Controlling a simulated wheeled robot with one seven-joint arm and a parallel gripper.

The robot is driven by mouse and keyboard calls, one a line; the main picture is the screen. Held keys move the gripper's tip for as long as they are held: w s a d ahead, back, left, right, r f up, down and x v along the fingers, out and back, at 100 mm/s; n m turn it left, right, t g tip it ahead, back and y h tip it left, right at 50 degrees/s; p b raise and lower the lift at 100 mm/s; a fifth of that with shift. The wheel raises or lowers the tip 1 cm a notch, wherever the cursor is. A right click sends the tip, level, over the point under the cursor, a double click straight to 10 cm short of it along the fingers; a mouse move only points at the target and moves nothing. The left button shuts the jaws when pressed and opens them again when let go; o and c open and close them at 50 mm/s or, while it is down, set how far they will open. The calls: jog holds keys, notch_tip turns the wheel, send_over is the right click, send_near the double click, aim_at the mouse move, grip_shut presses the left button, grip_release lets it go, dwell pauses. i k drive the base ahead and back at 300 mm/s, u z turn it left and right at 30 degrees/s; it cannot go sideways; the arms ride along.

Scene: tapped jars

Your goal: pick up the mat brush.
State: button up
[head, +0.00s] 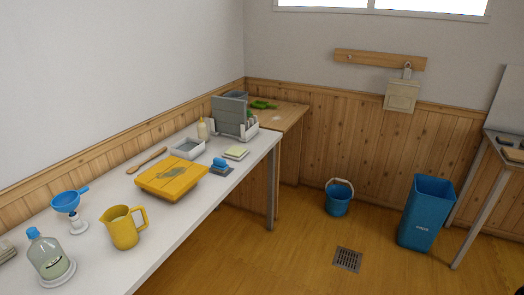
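A small blue thing (219,162), which looks like the mat brush, sits on a small dark grey mat (227,172) near the front edge of the long white table (108,273). It is too small to make out bristles or a handle clearly. My gripper is not in view.
A yellow jug (122,229), a blue funnel (66,202) on a stand and a bottle (45,258) stand at the left. Behind the brush are a grey tray (188,149), a pale pad (236,153) and a rack (231,115). A bucket (338,199) and blue bin (426,212) stand on open floor.

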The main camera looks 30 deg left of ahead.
aim_at(219, 165)
jog(key=u, duration=0.3)
jog(key=i, duration=1.55)
jog(key=u, duration=1.35)
jog(key=i, duration=1.05)
jog(key=u, duration=1.25)
jog(key=i, duration=0.6)
jog(key=u, duration=0.25)
